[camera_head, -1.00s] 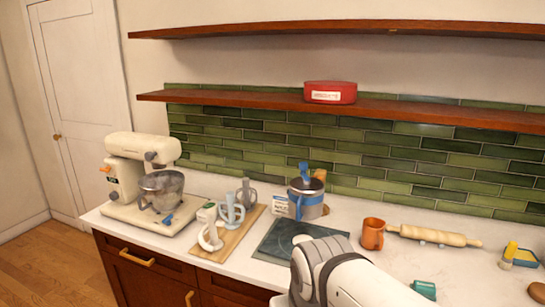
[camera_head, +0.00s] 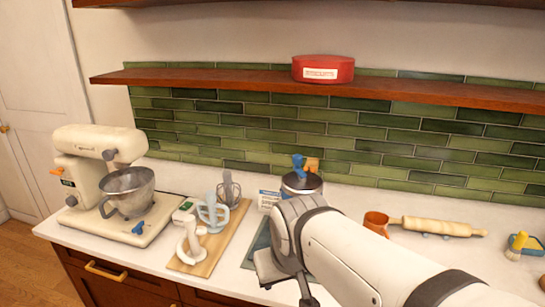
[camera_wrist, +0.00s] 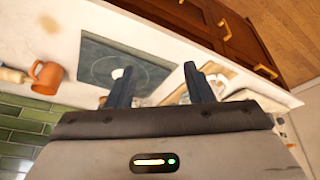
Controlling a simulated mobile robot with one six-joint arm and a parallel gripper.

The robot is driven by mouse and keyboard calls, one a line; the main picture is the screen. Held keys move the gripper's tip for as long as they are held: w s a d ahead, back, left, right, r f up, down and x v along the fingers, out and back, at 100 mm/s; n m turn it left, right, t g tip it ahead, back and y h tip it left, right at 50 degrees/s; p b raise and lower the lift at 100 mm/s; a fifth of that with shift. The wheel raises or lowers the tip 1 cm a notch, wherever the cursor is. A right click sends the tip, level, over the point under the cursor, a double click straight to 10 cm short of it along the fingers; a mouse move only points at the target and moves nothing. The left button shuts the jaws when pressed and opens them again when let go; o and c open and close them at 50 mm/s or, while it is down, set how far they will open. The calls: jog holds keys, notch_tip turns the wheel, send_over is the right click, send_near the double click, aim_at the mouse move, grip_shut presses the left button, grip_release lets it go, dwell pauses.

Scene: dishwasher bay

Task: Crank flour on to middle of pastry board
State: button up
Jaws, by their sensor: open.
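The steel canister (camera_head: 301,184) with a blue crank knob on top stands on the counter in the head view. My arm hides its lower part, and I cannot make it out in the wrist view. I take it to be the flour sifter. The dark pastry board (camera_head: 250,252) is mostly hidden behind my arm. In the wrist view the board (camera_wrist: 92,52) shows ring markings and a small white patch near its middle. My gripper (camera_wrist: 158,86) is open, with nothing visible between its fingers, above the counter near the board.
A cream stand mixer (camera_head: 95,165) is at the left. A wooden board (camera_head: 218,243) with mixer attachments lies beside the pastry board. An orange mug (camera_head: 376,222) and rolling pin (camera_head: 440,227) are to the right. A red tin (camera_head: 323,69) sits on the shelf.

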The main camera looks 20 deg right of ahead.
jog(key=w+d+r+t+b, duration=0.1)
jog(key=w+d+r+t, duration=0.4)
jog(key=w, duration=0.5)
jog(key=w+d+r+n+t+h+b, duration=0.1)
jog(key=w+d+r+t, duration=0.25)
jog(key=w+d, duration=0.5)
jog(key=w+d+r+t+b, duration=0.1)
jog(key=w+d+r+t, duration=0.35)
jog(key=w, duration=0.65)
jog(key=n+g+y+b, duration=0.2)
jog(key=n+g+y, duration=0.2)
jog(key=n+y, duration=0.65)
send_near(298, 155)
jog(key=w+m+y, duration=0.1)
jog(key=w+f+y, duration=0.1)
jog(key=w+m+y, duration=0.1)
jog(key=shift+a+f+m, duration=0.2)
jog(key=shift+f+m, duration=0.1)
jog(key=shift+m, duration=0.05)
jog(key=shift+s+f, duration=0.2)
jog(key=shift+s, duration=0.05)
jog(key=p+x, duration=0.1)
jog(key=x, duration=0.6)
jog(key=shift+w+a+p, duration=0.1)
jog(key=shift+a+p, duration=0.2)
jog(key=shift+p, duration=0.1)
